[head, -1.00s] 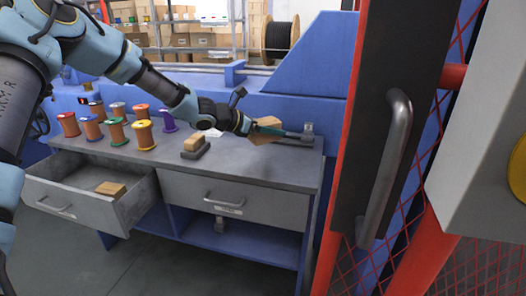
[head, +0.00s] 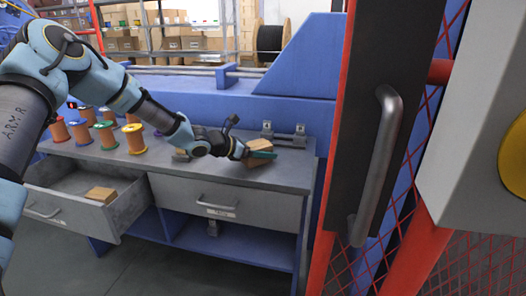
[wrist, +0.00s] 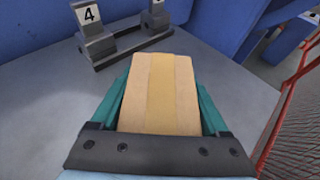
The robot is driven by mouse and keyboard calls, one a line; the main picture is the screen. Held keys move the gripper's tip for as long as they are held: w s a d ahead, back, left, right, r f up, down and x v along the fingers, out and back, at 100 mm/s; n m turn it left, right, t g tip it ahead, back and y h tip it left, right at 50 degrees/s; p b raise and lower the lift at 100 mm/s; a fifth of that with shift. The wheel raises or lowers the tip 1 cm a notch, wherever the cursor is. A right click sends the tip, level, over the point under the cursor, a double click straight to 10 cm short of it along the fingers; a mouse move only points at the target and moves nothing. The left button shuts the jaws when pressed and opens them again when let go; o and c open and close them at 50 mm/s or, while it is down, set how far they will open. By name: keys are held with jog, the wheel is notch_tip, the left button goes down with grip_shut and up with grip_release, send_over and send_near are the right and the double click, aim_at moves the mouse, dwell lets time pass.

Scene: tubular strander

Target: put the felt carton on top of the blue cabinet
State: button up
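My gripper (head: 262,154) is shut on a tan cardboard carton (wrist: 160,92), with a teal finger along each side. The carton also shows in the head view (head: 258,146), low over the right end of the grey bench top. I cannot tell whether it touches the surface. No lettering is readable on it, so I cannot confirm it is the felt carton. A blue machine body (head: 300,60) rises behind the bench; I cannot tell which blue part is the cabinet.
A second carton (head: 101,194) lies in the open left drawer. Several coloured spools (head: 134,139) stand on the bench's left. Grey brackets (head: 284,136), one numbered 4 in the wrist view (wrist: 92,30), stand behind the carton. A red-framed dark door (head: 385,120) stands at right.

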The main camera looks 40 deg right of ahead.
jog(key=o, duration=0.3)
jog(key=shift+r, duration=0.1)
jog(key=shift+r+p, duration=0.25)
jog(key=shift+p, duration=0.05)
jog(key=v, duration=1.2)
jog(key=shift+f, duration=0.15)
jog(key=s+a+m+t+y, duration=0.2)
jog(key=a+m+y, duration=0.4)
jog(key=a, duration=1.8)
jog(key=s+a+r+m+t+y, duration=0.1)
jog(key=a+m+y, duration=0.6)
jog(key=a, duration=1.8)
jog(key=s+m+t, duration=0.1)
jog(key=m, duration=0.2)
jog(key=shift+r+m, duration=0.3)
jog(key=shift+m, duration=0.1)
jog(key=shift+s+a, duration=0.1)
